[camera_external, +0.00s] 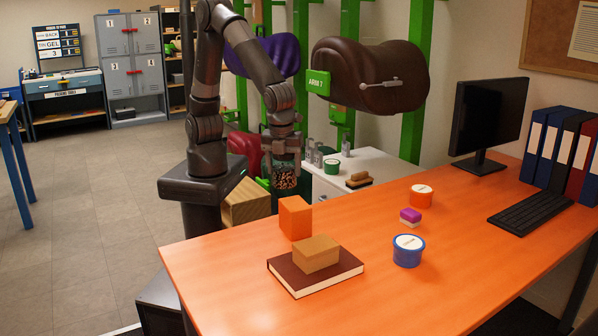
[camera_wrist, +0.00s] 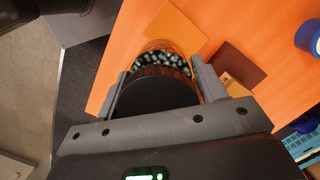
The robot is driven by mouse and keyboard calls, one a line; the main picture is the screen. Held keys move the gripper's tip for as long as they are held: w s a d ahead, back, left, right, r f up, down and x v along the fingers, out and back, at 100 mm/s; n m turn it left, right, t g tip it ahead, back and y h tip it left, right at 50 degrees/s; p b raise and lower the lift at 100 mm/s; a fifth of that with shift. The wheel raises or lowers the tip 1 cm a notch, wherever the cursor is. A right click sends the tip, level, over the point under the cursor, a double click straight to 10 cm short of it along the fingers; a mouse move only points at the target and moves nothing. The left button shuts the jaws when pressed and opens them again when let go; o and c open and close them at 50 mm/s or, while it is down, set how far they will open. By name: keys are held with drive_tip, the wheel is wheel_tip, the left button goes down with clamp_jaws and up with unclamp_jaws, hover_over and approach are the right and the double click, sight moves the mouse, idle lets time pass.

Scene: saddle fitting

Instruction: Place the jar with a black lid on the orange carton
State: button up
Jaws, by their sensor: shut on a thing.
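My gripper (camera_external: 285,163) is shut on the jar with a black lid (camera_external: 285,181). The jar has clear walls with dark and light contents, and hangs beyond and above the desk's left part. In the wrist view, my gripper (camera_wrist: 160,70) has a finger on either side of the jar, and the black lid (camera_wrist: 155,96) faces the camera. The orange carton (camera_external: 295,218) stands on the orange desk, just below the jar in the external picture. In the wrist view the orange carton (camera_wrist: 174,28) shows beyond the jar, partly hidden by it. The jar appears apart from the carton.
A brown box (camera_external: 316,252) lies on a dark book (camera_external: 335,275) near the carton. A monitor (camera_external: 488,120) stands at the back. The desk's front right is clear.

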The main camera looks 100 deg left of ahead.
sight(295, 184)
drive_tip(key=w+a+f, duration=0.1)
drive_tip(key=w+f, duration=0.1)
drive_tip(key=w, duration=0.1)
drive_tip(key=shift+a, duration=0.35)
drive_tip(key=shift+f, duration=1.95)
drive_tip(key=shift+f, duration=0.15)
drive_tip(key=o, duration=1.3)
drive_tip(key=shift+o, duration=0.2)
